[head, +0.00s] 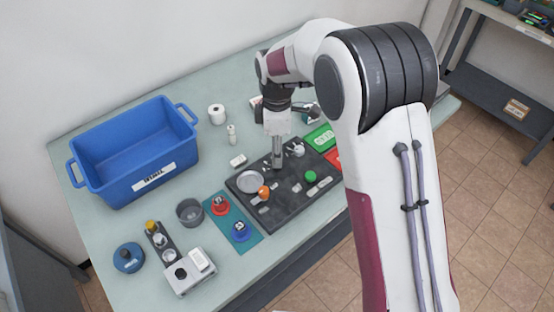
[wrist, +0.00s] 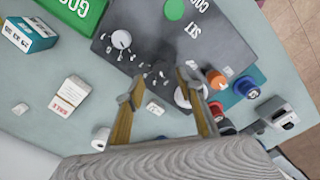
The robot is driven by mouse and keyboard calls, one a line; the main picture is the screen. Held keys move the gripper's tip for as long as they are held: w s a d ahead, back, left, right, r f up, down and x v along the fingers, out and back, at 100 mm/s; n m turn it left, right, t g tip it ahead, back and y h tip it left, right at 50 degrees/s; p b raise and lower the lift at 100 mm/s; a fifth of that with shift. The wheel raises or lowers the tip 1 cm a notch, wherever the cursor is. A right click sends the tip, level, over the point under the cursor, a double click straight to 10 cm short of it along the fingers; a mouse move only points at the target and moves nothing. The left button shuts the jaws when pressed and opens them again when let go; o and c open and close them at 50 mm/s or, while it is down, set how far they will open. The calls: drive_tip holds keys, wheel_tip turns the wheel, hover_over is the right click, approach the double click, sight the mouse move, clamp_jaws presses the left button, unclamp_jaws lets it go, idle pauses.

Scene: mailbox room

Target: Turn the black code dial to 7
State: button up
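The dark control panel (head: 262,210) lies on the table, and it also shows in the wrist view (wrist: 235,45). I cannot make out the black code dial clearly against the dark panel. A pale round knob with small marks around it (wrist: 121,39) sits on the panel. A green button (head: 311,176), an orange knob (head: 263,191) and a silver disc (head: 250,181) are also on it. In the head view my gripper (head: 278,164) is between the disc and the pale knob.
A blue bin (head: 130,160) stands at the left back. A teal strip (head: 222,222) with a red and a blue knob lies left of the panel. A grey cup (head: 190,212), a white device (head: 190,272) and a green box (head: 321,138) stand nearby.

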drive_tip(key=shift+f, duration=2.3)
clamp_jaws()
